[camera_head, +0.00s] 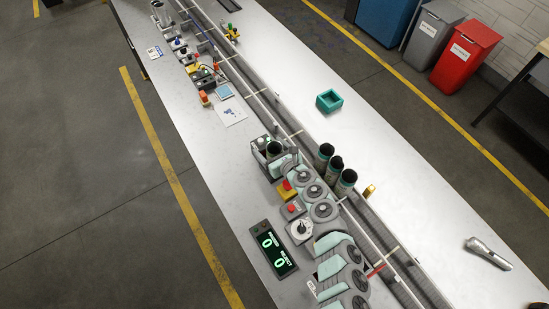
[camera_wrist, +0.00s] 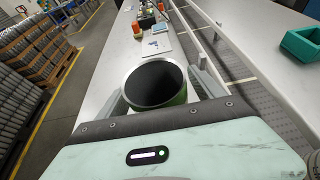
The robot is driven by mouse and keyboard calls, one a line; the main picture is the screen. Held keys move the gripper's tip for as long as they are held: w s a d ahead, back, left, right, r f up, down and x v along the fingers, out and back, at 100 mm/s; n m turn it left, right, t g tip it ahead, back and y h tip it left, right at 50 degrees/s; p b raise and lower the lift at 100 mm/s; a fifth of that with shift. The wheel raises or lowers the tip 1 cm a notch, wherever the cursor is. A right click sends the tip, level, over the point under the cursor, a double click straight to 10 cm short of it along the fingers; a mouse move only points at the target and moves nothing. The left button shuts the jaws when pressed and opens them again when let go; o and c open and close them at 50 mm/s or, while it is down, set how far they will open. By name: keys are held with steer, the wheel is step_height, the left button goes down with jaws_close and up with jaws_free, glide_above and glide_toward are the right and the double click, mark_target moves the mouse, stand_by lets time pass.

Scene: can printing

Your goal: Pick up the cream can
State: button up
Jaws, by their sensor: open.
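An open-topped can (camera_wrist: 157,84) with a pale rim, a dark inside and a green lower side stands between the two fingers of my gripper (camera_wrist: 156,92) in the wrist view. My fingers are open, one on each side of it. I cannot tell whether they touch it. In the head view this can (camera_head: 273,149) stands at the end of my arm, at the left side of the conveyor. Three dark cans with pale green bands (camera_head: 334,168) stand together on the conveyor to its right. No plainly cream-coloured can shows.
The conveyor (camera_head: 262,100) with rails runs along the table. A red button on a yellow box (camera_head: 286,189) and a counter display (camera_head: 273,249) are close to my arm. A teal tray (camera_head: 329,100) and a flashlight (camera_head: 488,252) lie on the right side, where much is free.

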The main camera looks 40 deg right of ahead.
steer(key=shift+c, duration=0.4)
steer(key=c, duration=1.4)
